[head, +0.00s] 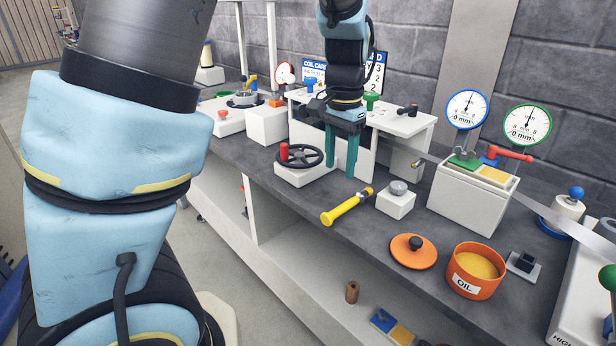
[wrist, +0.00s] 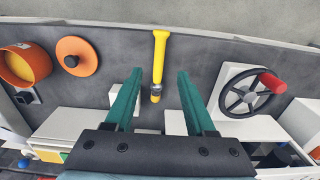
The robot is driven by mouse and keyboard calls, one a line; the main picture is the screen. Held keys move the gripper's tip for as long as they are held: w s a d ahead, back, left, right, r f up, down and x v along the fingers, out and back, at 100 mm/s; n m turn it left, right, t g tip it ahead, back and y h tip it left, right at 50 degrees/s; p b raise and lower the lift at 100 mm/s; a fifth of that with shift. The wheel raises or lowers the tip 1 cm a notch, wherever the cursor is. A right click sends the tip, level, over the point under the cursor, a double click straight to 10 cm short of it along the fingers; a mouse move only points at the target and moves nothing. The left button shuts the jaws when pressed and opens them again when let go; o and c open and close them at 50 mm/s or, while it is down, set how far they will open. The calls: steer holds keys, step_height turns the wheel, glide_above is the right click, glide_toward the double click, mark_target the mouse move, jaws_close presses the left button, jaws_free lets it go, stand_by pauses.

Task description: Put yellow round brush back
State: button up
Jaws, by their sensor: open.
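The yellow round brush (head: 346,207) lies on the dark grey bench top near its front edge, its dark, metal-banded end pointing back and right. In the wrist view the yellow round brush (wrist: 161,55) lies between the lines of my two green fingers, its banded end toward my palm. My gripper (head: 341,172) points down behind the brush, fingers apart with nothing between them. In the wrist view my gripper (wrist: 160,72) is also open and empty. The brush looks apart from the fingers; the exact height gap is hard to tell.
A black handwheel (head: 300,156) with a red knob stands left of my gripper. A small white block with a grey knob (head: 397,188) is to the right. An orange lid (head: 413,252) and orange oil pot (head: 477,284) stand farther right. White housings are behind.

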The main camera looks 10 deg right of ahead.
steer(key=s+a+f+n+t, duration=0.1)
steer(key=a+n, duration=1)
steer(key=a, duration=1.6)
steer(key=shift+s+a+f, duration=0.35)
steer(key=shift+s+f, duration=0.1)
steer(key=shift+s, duration=0.3)
